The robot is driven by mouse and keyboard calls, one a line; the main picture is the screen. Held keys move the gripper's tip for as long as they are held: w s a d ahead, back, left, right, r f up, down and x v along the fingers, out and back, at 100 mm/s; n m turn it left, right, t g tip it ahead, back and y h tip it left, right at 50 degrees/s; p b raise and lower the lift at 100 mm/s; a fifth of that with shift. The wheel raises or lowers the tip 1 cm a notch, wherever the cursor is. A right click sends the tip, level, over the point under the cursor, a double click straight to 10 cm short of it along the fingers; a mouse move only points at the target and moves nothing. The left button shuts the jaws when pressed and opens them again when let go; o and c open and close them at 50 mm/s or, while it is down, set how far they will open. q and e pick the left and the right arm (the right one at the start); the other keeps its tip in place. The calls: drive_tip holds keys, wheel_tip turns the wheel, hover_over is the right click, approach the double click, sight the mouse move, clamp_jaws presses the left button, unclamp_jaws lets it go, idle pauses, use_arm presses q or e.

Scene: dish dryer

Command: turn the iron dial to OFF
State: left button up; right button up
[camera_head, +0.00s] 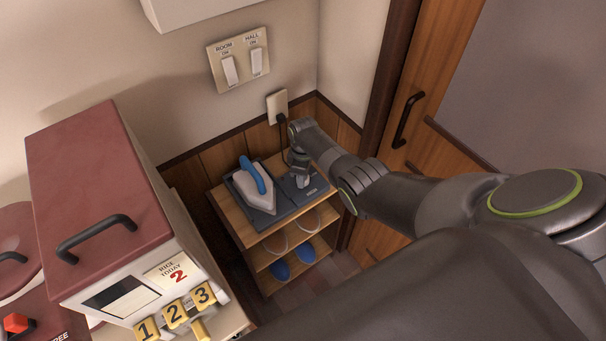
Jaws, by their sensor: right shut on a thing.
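The iron (258,188), white with a blue handle, rests on a dark tray or base on top of a small wooden shelf unit (246,234). The dark base (318,190) extends to the right of the iron, and my right gripper (301,180) is over that part, pointing down. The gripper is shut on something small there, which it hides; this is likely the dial. The dial's marking and setting cannot be read. My left gripper is not in view.
A wall outlet with a plug (278,106) and a cord is behind the gripper. A switch plate (238,59) is above. A red-topped rice box (95,190) stands at left. Slippers (280,270) lie on the lower shelf. A wooden door (425,110) is at right.

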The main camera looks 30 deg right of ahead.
drive_tip(key=n, duration=0.6)
drive_tip(key=shift+w+a, duration=0.1)
drive_tip(key=n, duration=0.5)
drive_tip(key=shift+n, duration=0.5)
drive_tip(key=o, duration=1)
drive_tip(key=shift+r+p, duration=0.35)
drive_tip(key=shift+r, duration=0.2)
wheel_tip(320, 180, up, 5)
drive_tip(key=shift+p, duration=0.7)
wheel_tip(320, 180, up, 11)
drive_tip(key=shift+w+r, duration=0.15)
drive_tip(key=shift+r, duration=0.05)
drive_tip(key=shift+f, duration=0.1)
